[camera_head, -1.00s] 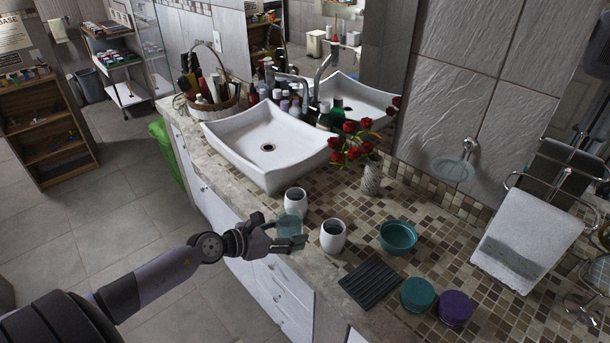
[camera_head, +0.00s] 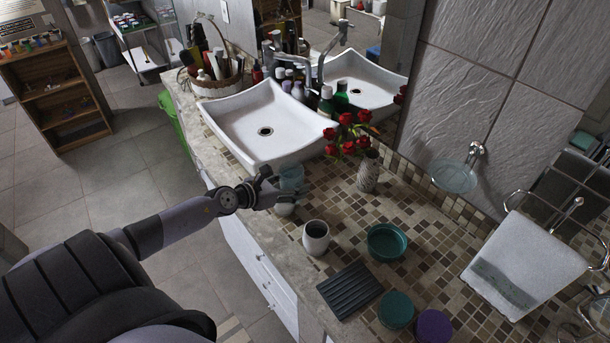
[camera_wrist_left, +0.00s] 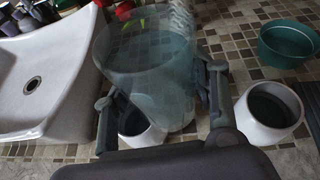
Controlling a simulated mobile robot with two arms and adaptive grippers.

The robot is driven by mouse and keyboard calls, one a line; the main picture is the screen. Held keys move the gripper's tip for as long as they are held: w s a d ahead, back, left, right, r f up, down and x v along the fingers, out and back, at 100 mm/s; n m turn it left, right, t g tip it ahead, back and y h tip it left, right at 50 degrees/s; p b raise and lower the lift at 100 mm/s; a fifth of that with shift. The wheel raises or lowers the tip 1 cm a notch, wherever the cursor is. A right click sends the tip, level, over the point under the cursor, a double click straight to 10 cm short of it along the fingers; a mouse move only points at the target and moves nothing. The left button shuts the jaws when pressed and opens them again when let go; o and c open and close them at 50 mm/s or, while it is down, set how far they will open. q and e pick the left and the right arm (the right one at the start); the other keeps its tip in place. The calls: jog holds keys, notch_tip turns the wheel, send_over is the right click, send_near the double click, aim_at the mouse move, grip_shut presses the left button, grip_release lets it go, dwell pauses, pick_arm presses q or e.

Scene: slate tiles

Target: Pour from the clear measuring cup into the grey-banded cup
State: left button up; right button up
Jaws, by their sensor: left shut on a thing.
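The clear measuring cup (camera_head: 292,177) is pale blue and see-through. My left gripper (camera_head: 278,190) is shut on it and holds it up near the sink's front corner; the wrist view shows the cup (camera_wrist_left: 150,62) between the two fingers (camera_wrist_left: 160,104). It looks slightly tilted in the wrist view; its contents are not clear. One white cup (camera_head: 285,208) stands low behind and below it, mostly hidden, and shows through it in the wrist view (camera_wrist_left: 140,131). Another white cup (camera_head: 316,240) stands to the right. I cannot make out a grey band on either. My right gripper is not in view.
A white basin (camera_head: 250,150) is beyond the gripper. A vase (camera_head: 368,172) with red roses, a teal bowl (camera_head: 387,244), a dark slatted tray (camera_head: 350,290), and teal (camera_head: 396,310) and purple (camera_head: 434,326) round containers stand on the tiled counter. Some tiles between them are clear.

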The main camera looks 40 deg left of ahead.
pick_arm(q)
jog(key=shift+w+d, duration=0.1)
jog(key=shift+w, duration=0.3)
jog(key=shift+s+r+b, duration=0.25)
jog(key=shift+s+b, duration=0.05)
jog(key=shift+s, duration=0.05)
jog(key=shift+w+d+n+h, duration=0.1)
jog(key=shift+d+n+h, duration=0.05)
jog(key=shift+n+h, duration=0.2)
jog(key=shift+d+b, duration=0.1)
jog(key=shift+b, duration=0.2)
jog(key=shift+d+r+n, duration=0.1)
jog(key=shift+n, duration=0.25)
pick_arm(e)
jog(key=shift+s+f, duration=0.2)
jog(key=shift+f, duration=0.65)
pick_arm(q)
jog(key=shift+b, duration=0.3)
jog(key=shift+d+f+n+h+b, duration=0.3)
jog(key=shift+f+n+h+b, duration=0.25)
jog(key=shift+b, duration=0.6)
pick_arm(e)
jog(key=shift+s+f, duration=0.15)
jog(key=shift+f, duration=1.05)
